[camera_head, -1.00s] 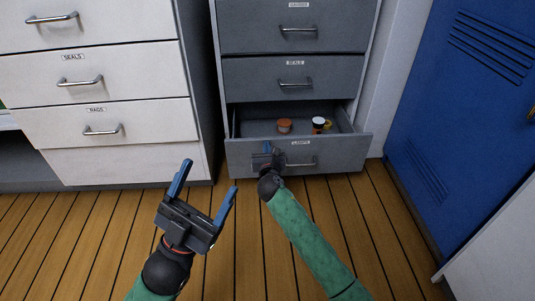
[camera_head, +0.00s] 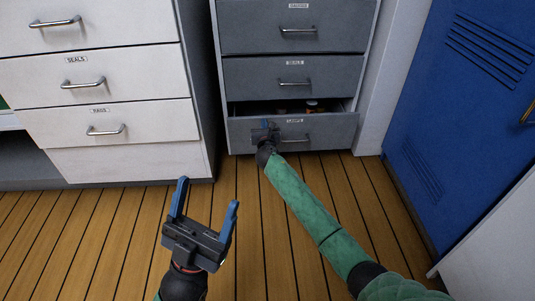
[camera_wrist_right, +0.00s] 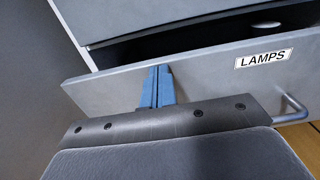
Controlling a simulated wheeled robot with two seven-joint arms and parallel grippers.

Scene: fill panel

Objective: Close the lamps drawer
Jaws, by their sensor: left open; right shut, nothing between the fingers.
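The lamps drawer (camera_head: 335,131) is the grey bottom drawer of the dark grey cabinet, open by a narrow gap. Its "LAMPS" label (camera_wrist_right: 263,59) and part of its handle (camera_wrist_right: 292,110) show in the right wrist view. My right gripper (camera_head: 266,126) is shut and empty, its blue fingertips (camera_wrist_right: 158,82) at the drawer's front panel, left of the label and handle. Contact itself is hard to tell. My left gripper (camera_head: 207,195) is open and empty above the wooden floor. The drawer's contents (camera_head: 312,106) are mostly hidden.
The drawers above in the grey cabinet, including the "SEALS" drawer (camera_head: 335,77), are shut. A white drawer cabinet (camera_head: 140,70) stands at the left. A blue locker (camera_head: 450,100) stands at the right. The wooden floor (camera_head: 330,180) in front is clear.

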